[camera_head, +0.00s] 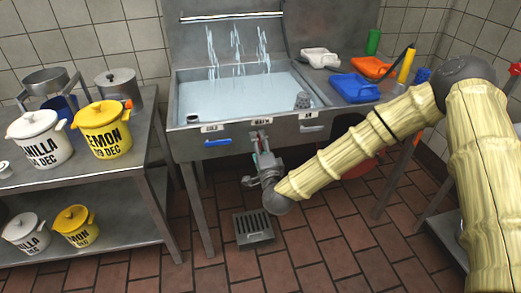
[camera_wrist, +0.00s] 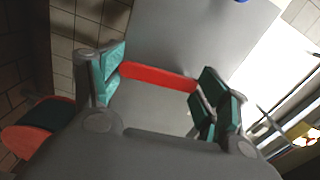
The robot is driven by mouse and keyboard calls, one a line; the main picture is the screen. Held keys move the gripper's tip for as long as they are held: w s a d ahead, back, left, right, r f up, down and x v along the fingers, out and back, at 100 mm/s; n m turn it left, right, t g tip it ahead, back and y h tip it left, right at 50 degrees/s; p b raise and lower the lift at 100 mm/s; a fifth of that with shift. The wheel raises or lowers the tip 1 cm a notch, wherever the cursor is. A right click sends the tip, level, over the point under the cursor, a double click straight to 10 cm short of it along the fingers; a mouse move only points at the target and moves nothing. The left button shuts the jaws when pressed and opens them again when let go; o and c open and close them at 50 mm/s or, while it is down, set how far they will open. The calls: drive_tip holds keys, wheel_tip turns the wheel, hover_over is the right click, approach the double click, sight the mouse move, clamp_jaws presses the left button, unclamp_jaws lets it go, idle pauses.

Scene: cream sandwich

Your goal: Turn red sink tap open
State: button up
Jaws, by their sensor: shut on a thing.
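The red tap handle (camera_wrist: 156,77) is a red bar lying between the teal pads of my gripper (camera_wrist: 163,82) in the wrist view, one pad at each end of the bar. My gripper is shut on it. In the head view my gripper (camera_head: 262,157) is below the middle label on the front of the steel sink (camera_head: 235,134). There the red handle is mostly hidden by my gripper.
Water streams (camera_head: 237,50) fall into the water-filled basin. A floor drain (camera_head: 253,228) lies below the sink. A steel table with a white vanilla pot (camera_head: 38,140) and a yellow lemon pot (camera_head: 103,131) stands left. A blue tray (camera_head: 353,88) lies right of the basin.

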drive_tip(key=shift+f+m, duration=0.15)
drive_tip(key=shift+m, duration=0.35)
drive_tip(key=shift+a, duration=0.15)
drive_tip(key=o, duration=1.5)
drive_tip(key=shift+s, duration=0.1)
drive_tip(key=v, duration=1.2)
